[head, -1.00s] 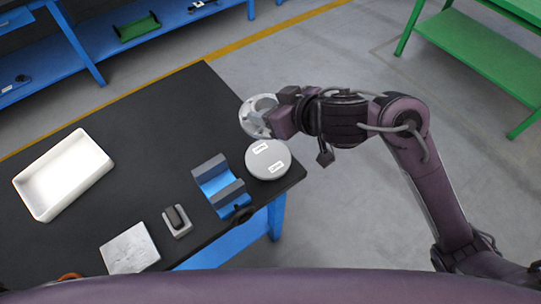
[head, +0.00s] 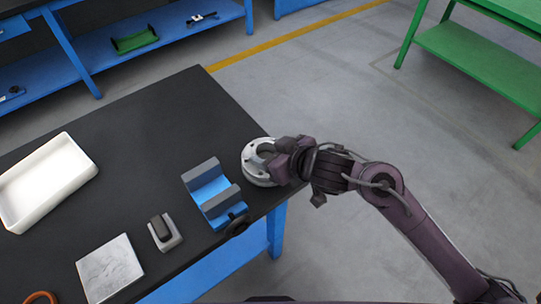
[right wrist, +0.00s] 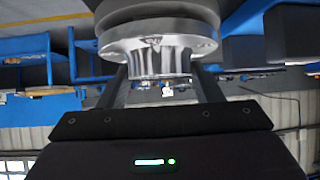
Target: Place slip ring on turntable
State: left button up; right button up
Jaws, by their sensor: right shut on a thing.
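The slip ring (head: 250,152) is a pale metal flanged ring with bolt holes and a round opening. My right gripper (head: 281,160) is shut on it from the right side in the head view, over the table's right corner. In the right wrist view the slip ring's neck (right wrist: 160,62) sits between the two fingers, its flange above in the picture. A grey round body (right wrist: 155,12), apparently the turntable, lies right against or very close to the flange; I cannot tell if they touch. In the head view the slip ring covers nearly all the turntable. My left gripper is out of view.
On the black table (head: 150,130) a blue cradle block (head: 209,193) stands just left of the slip ring. A small grey block with a black top (head: 164,232), a metal plate (head: 109,268) and a white tray (head: 45,182) lie further left. Open floor lies right of the table.

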jog(key=shift+f, duration=0.1)
jog(key=shift+f, duration=0.1)
jog(key=o, duration=1.3)
jog(key=shift+f, duration=0.25)
jog(key=o, duration=0.4)
jog(key=shift+s, duration=0.1)
jog(key=shift+r, duration=0.3)
jog(key=p+v, duration=0.2)
jog(key=v, duration=1)
jog(key=shift+p, duration=0.35)
